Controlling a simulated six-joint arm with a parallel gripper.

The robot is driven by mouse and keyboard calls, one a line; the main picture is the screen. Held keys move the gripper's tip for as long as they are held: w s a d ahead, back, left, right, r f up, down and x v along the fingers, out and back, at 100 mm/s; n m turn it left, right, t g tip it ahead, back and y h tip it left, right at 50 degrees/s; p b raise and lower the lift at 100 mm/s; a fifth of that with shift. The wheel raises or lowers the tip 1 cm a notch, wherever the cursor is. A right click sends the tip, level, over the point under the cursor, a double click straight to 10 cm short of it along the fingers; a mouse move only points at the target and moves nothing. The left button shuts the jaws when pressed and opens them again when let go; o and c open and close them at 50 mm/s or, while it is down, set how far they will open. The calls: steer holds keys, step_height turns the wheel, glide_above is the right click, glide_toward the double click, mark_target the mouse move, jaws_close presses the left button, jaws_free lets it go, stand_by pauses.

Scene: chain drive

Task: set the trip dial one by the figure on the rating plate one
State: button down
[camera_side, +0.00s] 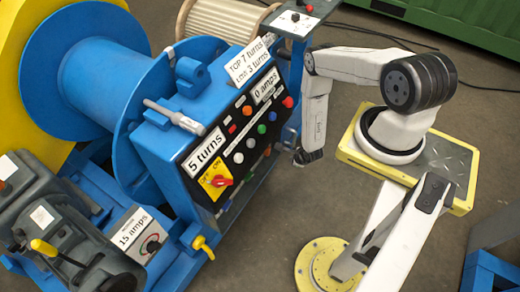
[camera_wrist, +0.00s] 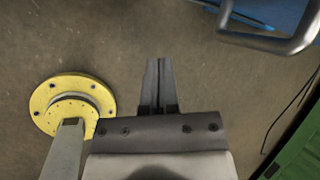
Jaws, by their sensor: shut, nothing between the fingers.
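A white plate reading "15 amps" (camera_side: 131,229) is on the grey motor box at the lower left in the side view. A small round dial (camera_side: 151,244) with a reddish mark sits just below and right of that plate; its exact setting is too small to read. My gripper (camera_side: 301,160) hangs pointing down to the right of the blue control panel, well apart from the dial and the plate. In the wrist view my gripper (camera_wrist: 156,62) shows its two fingers together, with nothing held, over bare floor. Neither dial nor plate shows there.
The blue panel (camera_side: 185,130) bears coloured buttons, a red switch (camera_side: 221,181) and signs reading "5 turns" and "0 amps". A pale post rises from a round yellow base (camera_side: 318,268).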

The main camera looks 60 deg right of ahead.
mark_target(267, 151)
steer(key=shift+w+a+r+m+t+h, duration=0.15)
steer(key=shift+w+a+r+t, duration=0.25)
steer(key=shift+t, duration=0.8)
steer(key=shift+w+a+r+m+t+h, duration=0.1)
steer(key=shift+w+a+r+t, duration=0.25)
steer(key=shift+t, duration=0.85)
steer(key=shift+w+a+r+m+t+h, duration=0.2)
steer(key=shift+w+a+t, duration=0.25)
steer(key=shift+t, duration=0.75)
steer(key=shift+w, duration=0.2)
steer(key=w, duration=0.6)
steer(key=shift+w, duration=0.4)
steer(key=shift+d+f, duration=0.25)
steer(key=shift+f, duration=0.15)
steer(key=shift+s+a+f, duration=0.1)
steer(key=shift+a+f, duration=0.1)
steer(key=shift+a, duration=0.15)
steer(key=shift+a+r, duration=0.2)
steer(key=shift+r, duration=0.15)
steer(key=shift+s, duration=0.1)
